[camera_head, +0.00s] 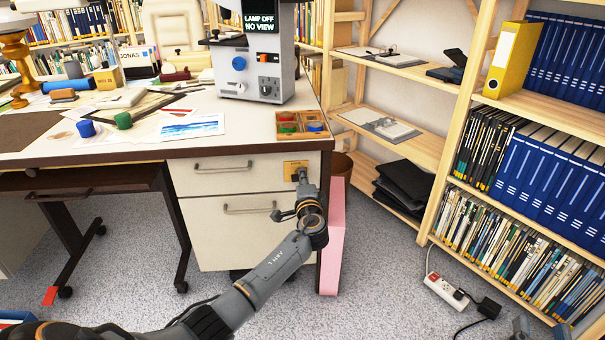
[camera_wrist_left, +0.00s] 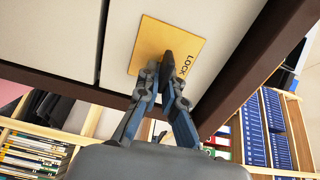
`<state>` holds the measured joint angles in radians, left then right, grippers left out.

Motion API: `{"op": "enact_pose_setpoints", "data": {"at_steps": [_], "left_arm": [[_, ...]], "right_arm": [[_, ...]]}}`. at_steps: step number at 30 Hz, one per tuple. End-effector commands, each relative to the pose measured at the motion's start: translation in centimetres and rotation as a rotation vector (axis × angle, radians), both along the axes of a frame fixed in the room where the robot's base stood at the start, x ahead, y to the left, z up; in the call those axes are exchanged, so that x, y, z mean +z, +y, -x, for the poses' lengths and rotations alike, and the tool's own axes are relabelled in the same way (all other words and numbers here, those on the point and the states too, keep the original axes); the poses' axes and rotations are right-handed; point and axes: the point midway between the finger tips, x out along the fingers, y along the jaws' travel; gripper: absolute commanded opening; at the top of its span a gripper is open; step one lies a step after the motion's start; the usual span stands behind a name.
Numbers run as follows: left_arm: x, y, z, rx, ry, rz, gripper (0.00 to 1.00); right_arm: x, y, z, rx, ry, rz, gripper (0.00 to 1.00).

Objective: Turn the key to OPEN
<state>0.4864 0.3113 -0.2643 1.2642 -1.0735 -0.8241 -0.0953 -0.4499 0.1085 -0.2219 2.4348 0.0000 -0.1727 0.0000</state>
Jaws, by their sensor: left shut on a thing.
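The brass lock plate (camera_head: 290,168) is on the front of the white desk drawer unit, at its upper right corner. In the left wrist view the plate (camera_wrist_left: 150,42) fills the upper middle, and the word LOCK is readable near its right edge. A dark key (camera_wrist_left: 168,60) stands out from the plate. My left gripper (camera_wrist_left: 166,80) is shut on the key; in the head view the gripper (camera_head: 302,182) covers most of it. No OPEN marking is visible. Tips that look like my right gripper (camera_head: 541,328), spread apart and empty, show at the bottom right edge.
Above the lock, the desktop (camera_head: 255,133) holds a grey machine (camera_head: 262,70) and a wooden tray (camera_head: 279,129) of coloured pieces. A pink panel (camera_head: 333,240) stands just right of the drawers. A bookshelf (camera_head: 440,185) is at right, with a power strip (camera_head: 446,291) on the floor.

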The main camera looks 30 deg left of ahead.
Motion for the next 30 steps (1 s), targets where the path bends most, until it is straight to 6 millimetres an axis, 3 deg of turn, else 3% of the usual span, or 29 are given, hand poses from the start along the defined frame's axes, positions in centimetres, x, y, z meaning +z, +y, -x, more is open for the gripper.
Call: {"op": "enact_pose_setpoints", "data": {"at_steps": [9,21,22,24,30], "left_arm": [[-0.2,-0.1,0.0,-0.002,0.042,-0.052,0.0],[-0.2,-0.1,0.0,-0.002,0.044,-0.054,0.0],[-0.2,-0.1,0.0,-0.002,0.044,-0.054,0.13],[-0.2,-0.1,0.0,-0.002,0.044,-0.054,0.27],[-0.2,0.0,0.0,-0.001,0.044,-0.053,0.3]], "right_arm": [[-1.8,-0.2,-0.2,-0.006,0.098,0.027,0.4],[-1.9,-0.2,-0.2,-0.006,0.103,0.028,0.4],[-1.9,-0.2,-0.2,-0.006,0.103,0.028,0.4],[-1.9,-0.2,-0.2,-0.007,0.102,0.027,0.4],[-1.8,-0.2,-0.2,-0.007,0.101,0.027,0.4]]}}
